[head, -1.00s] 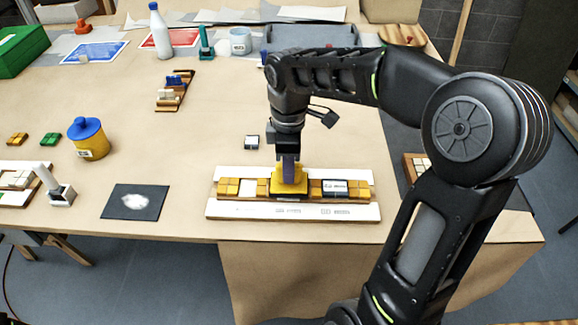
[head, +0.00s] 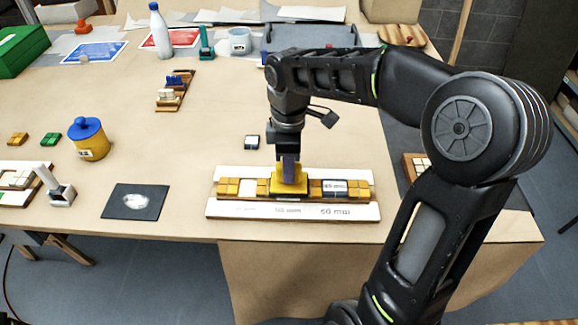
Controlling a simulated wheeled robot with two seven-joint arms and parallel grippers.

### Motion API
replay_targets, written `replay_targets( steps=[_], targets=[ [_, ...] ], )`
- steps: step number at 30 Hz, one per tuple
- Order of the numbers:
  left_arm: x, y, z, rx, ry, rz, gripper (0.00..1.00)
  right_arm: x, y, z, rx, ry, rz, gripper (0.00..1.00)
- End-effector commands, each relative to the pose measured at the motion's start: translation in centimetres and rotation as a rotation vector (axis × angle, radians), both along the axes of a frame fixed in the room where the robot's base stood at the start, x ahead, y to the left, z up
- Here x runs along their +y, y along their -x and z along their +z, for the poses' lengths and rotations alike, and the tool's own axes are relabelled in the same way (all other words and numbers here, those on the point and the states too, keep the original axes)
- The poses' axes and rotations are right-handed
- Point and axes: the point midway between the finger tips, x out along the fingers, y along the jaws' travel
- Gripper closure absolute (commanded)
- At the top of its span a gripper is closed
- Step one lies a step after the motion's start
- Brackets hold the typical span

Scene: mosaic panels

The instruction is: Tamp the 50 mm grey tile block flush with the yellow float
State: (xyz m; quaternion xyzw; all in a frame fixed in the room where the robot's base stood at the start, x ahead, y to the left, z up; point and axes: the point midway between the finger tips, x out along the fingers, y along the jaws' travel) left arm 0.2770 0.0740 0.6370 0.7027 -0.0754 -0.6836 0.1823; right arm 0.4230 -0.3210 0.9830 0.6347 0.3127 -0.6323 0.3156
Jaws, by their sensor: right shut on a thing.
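The yellow float (head: 289,183) is in the head view, upright over the middle of the mosaic panel (head: 225,209). My right gripper (head: 290,166) comes down from above and is shut on the float's handle. A dark edge shows under the float; the arm and float hide whatever lies beneath, so I cannot tell if a grey tile block is there or flush. To its right, a grey-white block (head: 334,187) with a dark edge sits in the panel row. My left gripper is out of view.
A small white and dark block (head: 252,142) lies behind the panel. A dark mat (head: 135,201) with white powder, a yellow pot (head: 89,139) with a blue lid and a white-handled tool (head: 57,185) stand left.

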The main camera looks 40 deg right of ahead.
Motion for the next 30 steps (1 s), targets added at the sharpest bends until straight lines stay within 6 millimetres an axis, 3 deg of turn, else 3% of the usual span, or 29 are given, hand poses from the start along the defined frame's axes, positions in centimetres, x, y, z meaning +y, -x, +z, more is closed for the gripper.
replay_targets(
  steps=[8, 30],
  targets=[
    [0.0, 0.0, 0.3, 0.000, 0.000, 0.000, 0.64, 0.1, 0.3, -0.2, 0.015, -0.005, 0.001, 1.00],
    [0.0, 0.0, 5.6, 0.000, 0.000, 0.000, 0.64, 0.0, 0.1, 6.6, 0.003, -0.001, 0.000, 1.00]
  ],
)
